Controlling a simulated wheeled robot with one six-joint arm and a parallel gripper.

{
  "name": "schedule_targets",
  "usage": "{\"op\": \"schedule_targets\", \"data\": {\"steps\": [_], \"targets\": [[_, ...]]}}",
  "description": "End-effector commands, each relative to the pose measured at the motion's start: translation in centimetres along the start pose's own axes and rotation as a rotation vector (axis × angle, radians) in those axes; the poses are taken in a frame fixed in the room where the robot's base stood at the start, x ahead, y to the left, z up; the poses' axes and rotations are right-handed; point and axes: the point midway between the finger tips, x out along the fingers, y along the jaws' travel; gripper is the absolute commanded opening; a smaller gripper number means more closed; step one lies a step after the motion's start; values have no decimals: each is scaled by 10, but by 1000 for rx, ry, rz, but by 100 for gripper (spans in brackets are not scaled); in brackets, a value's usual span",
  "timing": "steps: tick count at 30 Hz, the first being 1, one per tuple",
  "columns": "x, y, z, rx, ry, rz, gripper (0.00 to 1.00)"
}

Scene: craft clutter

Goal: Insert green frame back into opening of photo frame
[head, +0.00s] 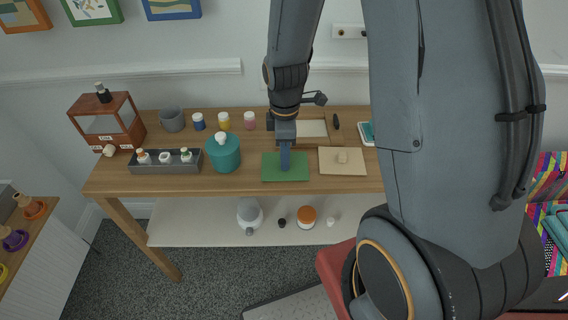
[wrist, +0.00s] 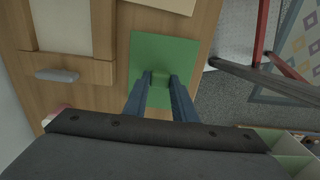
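The green frame back (head: 285,174) is a flat green panel near the front edge of the table. In the wrist view the green frame back (wrist: 150,48) carries a small green knob. My gripper (wrist: 160,77) is over it, one finger at each side of the knob, with no clear gap. It also shows in the head view (head: 285,167), pointing down at the panel. The photo frame (wrist: 104,30) is wooden with a pale opening, flat and to the left in the wrist view. In the head view it lies behind the panel, partly hidden by my arm.
A beige knobbed panel (head: 354,168) lies just right of the green one. A teal pot (head: 223,155) and a grey tray of small bottles (head: 136,167) stand left. A small grey object (wrist: 57,75) lies beside the frame. Paint jars (head: 224,121) stand behind.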

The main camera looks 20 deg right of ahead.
Motion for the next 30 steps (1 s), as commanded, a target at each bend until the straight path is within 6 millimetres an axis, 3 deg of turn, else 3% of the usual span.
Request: {"op": "schedule_targets", "data": {"steps": [22,30], "targets": [[-48,0,0,0,0,0,5],[-50,0,0,0,0,0,5]]}}
